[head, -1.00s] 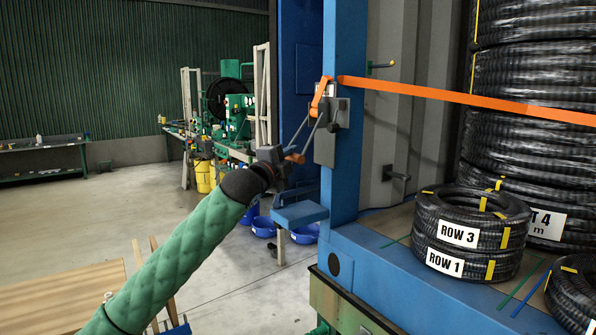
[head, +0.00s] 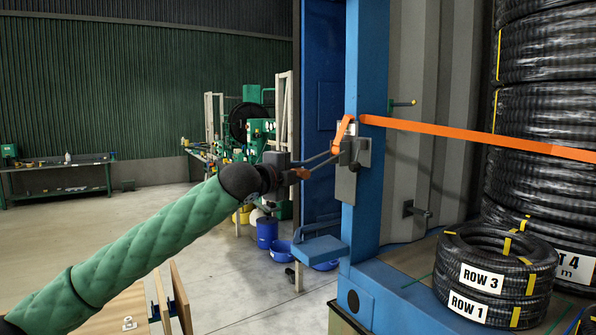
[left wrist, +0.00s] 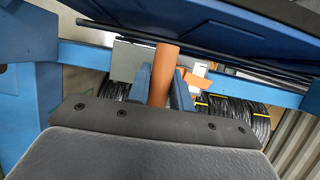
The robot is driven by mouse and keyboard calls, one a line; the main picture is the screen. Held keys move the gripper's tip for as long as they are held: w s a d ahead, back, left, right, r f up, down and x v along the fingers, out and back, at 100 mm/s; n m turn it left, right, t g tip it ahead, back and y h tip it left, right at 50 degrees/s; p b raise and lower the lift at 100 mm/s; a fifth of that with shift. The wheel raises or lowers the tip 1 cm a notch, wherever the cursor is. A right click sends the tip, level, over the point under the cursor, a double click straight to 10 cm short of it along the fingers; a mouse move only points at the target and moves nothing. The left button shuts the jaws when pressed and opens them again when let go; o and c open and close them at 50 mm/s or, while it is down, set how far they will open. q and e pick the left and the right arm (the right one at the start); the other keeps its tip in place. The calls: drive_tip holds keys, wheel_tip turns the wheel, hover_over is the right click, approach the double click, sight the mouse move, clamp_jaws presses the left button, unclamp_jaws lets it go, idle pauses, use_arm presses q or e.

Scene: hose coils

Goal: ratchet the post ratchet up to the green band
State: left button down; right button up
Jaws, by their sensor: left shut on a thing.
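The post ratchet (head: 352,172) is a grey metal body on the blue post (head: 365,70). Its handle arms reach left and slightly down to an orange-brown grip (head: 302,173). My left gripper (head: 296,172) is shut on this handle grip. In the left wrist view the grip (left wrist: 163,75) is an orange-brown bar between the fingers. An orange strap (head: 455,132) runs right from the post across the hose coils. I cannot make out a green band on the ratchet. My right gripper is not in view.
Black hose coils labelled ROW 3 and ROW 1 (head: 490,275) lie on the blue-edged floor at right, before a taller stack (head: 545,130). A blue step (head: 318,250) juts out below the ratchet. A bench (head: 60,175) stands far left.

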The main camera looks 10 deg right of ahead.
use_arm(q)
drive_tip(key=shift+r, duration=0.1)
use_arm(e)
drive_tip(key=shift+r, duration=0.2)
use_arm(q)
drive_tip(key=c, duration=1.3)
unclamp_jaws()
drive_tip(key=shift+d, duration=0.15)
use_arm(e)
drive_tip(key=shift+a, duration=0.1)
use_arm(q)
drive_tip(key=shift+o, duration=0.2)
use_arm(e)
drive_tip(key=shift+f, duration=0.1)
use_arm(q)
drive_tip(key=b+v, duration=0.4)
drive_tip(key=v, duration=0.4)
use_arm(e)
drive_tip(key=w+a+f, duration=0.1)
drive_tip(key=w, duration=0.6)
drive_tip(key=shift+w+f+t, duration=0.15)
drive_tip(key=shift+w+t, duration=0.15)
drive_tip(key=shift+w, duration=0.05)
use_arm(q)
drive_tip(key=shift+w, duration=0.1)
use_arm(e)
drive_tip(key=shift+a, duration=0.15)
